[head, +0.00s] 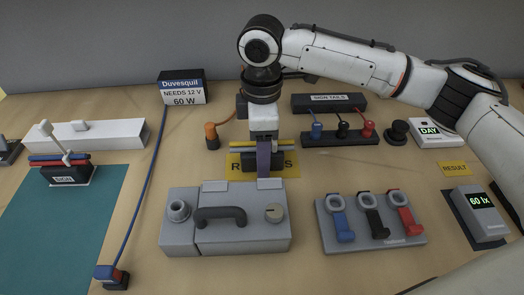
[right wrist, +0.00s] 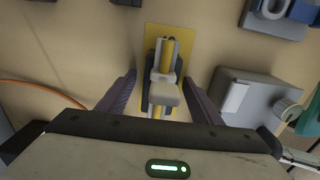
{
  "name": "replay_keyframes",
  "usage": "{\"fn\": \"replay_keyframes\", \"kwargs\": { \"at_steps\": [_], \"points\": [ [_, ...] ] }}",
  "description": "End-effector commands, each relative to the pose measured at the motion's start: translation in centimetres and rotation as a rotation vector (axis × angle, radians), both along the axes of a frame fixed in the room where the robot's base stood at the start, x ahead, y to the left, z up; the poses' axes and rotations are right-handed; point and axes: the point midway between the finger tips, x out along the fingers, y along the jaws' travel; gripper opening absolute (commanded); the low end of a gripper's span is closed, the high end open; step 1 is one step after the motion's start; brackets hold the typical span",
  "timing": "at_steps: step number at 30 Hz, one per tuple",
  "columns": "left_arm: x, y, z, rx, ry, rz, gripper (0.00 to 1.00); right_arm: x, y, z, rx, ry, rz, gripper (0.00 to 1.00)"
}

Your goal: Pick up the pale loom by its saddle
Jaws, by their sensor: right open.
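A loom of yellow and grey cables (head: 290,148) lies across a dark cradle (head: 248,160) on a yellow mat in the head view. My right gripper (head: 265,172) points down over its middle and hides its saddle there. In the right wrist view the loom's yellow cable (right wrist: 167,48) runs between my right fingers (right wrist: 164,77). Its pale saddle (right wrist: 165,97) also shows between them. The fingers are open, one on each side, with a visible gap to the saddle. My left gripper is out of view.
A grey case with a dark handle (head: 220,213) stands just in front of the mat (head: 236,170). A tray of blue, black and red clamps (head: 370,222) stands to its right. Behind are a terminal block (head: 340,139) and the 60 W supply (head: 183,88). A teal mat (head: 75,220) lies at left.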

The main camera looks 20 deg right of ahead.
Motion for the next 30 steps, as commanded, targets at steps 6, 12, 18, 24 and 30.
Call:
{"fn": "replay_keyframes", "kwargs": {
  "at_steps": [6,12,18,24,30],
  "points": [
    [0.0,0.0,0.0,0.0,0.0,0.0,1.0,0.0,0.0,-0.5,0.0,0.0,0.0,0.59],
    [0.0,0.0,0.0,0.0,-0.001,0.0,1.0,0.0,0.0,-0.5,0.0,0.0,0.0,0.39],
    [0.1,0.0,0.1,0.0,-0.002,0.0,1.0,0.0,0.0,-0.5,0.001,0.0,0.0,0.05],
    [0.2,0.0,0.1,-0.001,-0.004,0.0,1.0,0.0,0.0,-0.4,0.002,-0.002,0.0,0.0],
    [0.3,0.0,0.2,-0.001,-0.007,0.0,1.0,0.1,0.1,1.0,0.003,-0.005,0.0,0.0]
  ]
}}
